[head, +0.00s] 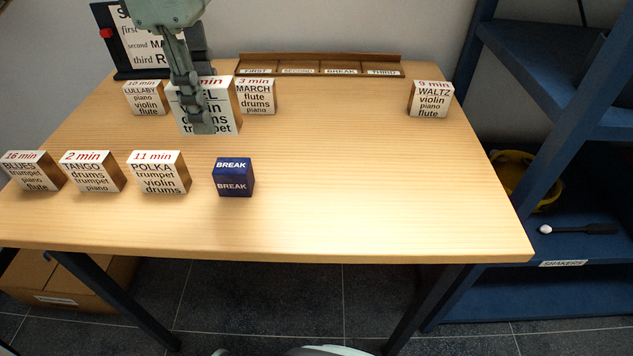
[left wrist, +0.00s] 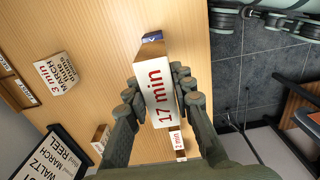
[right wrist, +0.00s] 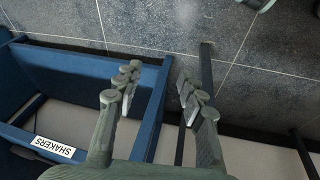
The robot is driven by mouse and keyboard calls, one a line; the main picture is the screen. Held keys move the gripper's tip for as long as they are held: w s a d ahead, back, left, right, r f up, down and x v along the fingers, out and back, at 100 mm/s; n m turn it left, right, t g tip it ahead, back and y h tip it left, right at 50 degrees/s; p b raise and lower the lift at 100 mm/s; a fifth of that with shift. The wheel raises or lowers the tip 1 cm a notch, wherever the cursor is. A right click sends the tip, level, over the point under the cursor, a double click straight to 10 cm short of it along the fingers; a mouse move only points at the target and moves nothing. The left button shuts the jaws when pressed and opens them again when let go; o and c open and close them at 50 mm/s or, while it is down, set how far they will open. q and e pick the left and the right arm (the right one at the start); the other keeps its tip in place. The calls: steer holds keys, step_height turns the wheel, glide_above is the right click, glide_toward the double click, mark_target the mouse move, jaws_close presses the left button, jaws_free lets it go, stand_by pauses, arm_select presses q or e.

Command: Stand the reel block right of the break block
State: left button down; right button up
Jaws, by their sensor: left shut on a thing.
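The reel block (head: 222,118) is white-faced with brown sides, and its front print is partly covered by my gripper. My left gripper (head: 200,126) is shut on it; it looks lifted, upright, behind and left of the break block. In the left wrist view the reel block (left wrist: 156,88) shows its red "17 min" top between the fingers. The dark blue break block (head: 233,178) stands on the table near the front, apart from the reel block; a bit of it shows in the left wrist view (left wrist: 152,38). My right gripper (right wrist: 158,86) is open and empty, over the floor.
The polka (head: 158,174), tango (head: 92,174) and blues (head: 33,172) blocks stand left of the break block. The lullaby (head: 146,98), march (head: 257,96) and waltz (head: 431,100) blocks stand farther back. A labelled wooden rack (head: 320,60) is at the back. The table right of the break block is clear.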

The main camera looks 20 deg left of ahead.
arm_select(q)
steer(key=s+d, duration=0.4)
steer(key=w+d+f+p, duration=0.1)
steer(key=w+d+f, duration=0.6)
steer(key=shift+w+d+f, duration=0.1)
steer(key=shift+w+d, duration=0.05)
steer(key=shift+w, duration=0.05)
steer(key=shift+w+d+f, duration=0.15)
steer(key=shift+w, duration=0.05)
steer(key=shift+f, duration=0.2)
step_height(320, 180, down, 3)
steer(key=shift+f, duration=0.4)
arm_select(e)
steer(key=f, duration=0.2)
steer(key=s+f, duration=0.1)
steer(key=shift+d+f, duration=0.2)
steer(key=shift+f, duration=0.2)
steer(key=shift+r, duration=0.1)
